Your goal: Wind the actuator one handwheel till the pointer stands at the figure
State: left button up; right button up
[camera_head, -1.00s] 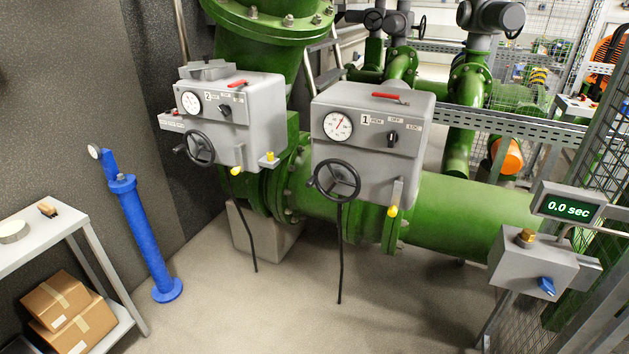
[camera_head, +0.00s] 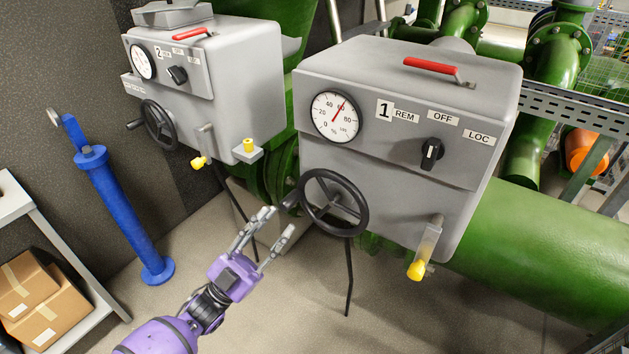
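Actuator one (camera_head: 400,190) is the large grey box marked 1. Its round white dial (camera_head: 336,116) has a red pointer slanting up and right, near the 60 mark. Its black handwheel (camera_head: 334,203) is on the front below the dial, with a crank knob (camera_head: 291,200) at its left edge. My purple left gripper (camera_head: 281,222) is open and empty, just below and left of the knob, fingers toward it. Whether a fingertip touches the knob cannot be told. A selector (camera_head: 431,154) sits between the REM, OFF and LOC labels, and a red lever (camera_head: 440,69) is on top. My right gripper is not in view.
Actuator two (camera_head: 230,95), with its own handwheel (camera_head: 158,125), stands to the left. A yellow-tipped lever (camera_head: 418,268) sticks out low on actuator one. A blue post (camera_head: 124,213) and shelf with boxes (camera_head: 38,305) are at left. The floor in front is clear.

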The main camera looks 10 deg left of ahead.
aim_at(291, 200)
pick_arm(q)
jog(key=r, duration=0.1)
jog(key=s+r, duration=0.1)
jog(key=r+h, duration=0.1)
jog(key=shift+s+d+m+p, duration=0.2)
jog(key=shift+d+m+p, duration=0.1)
jog(key=shift+m+p, duration=0.1)
jog(key=p+x, duration=0.1)
jog(key=x, duration=0.4)
jog(key=shift+w+d+r+p, duration=0.1)
jog(key=shift+w+d+p, duration=0.1)
jog(key=shift+w+p, duration=0.15)
jog(key=shift+w, duration=0.1)
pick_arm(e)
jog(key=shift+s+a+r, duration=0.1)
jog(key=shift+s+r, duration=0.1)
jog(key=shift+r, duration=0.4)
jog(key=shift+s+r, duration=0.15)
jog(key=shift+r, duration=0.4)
pick_arm(q)
jog(key=shift+c, duration=0.3)
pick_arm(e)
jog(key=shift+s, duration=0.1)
pick_arm(q)
grip_shut()
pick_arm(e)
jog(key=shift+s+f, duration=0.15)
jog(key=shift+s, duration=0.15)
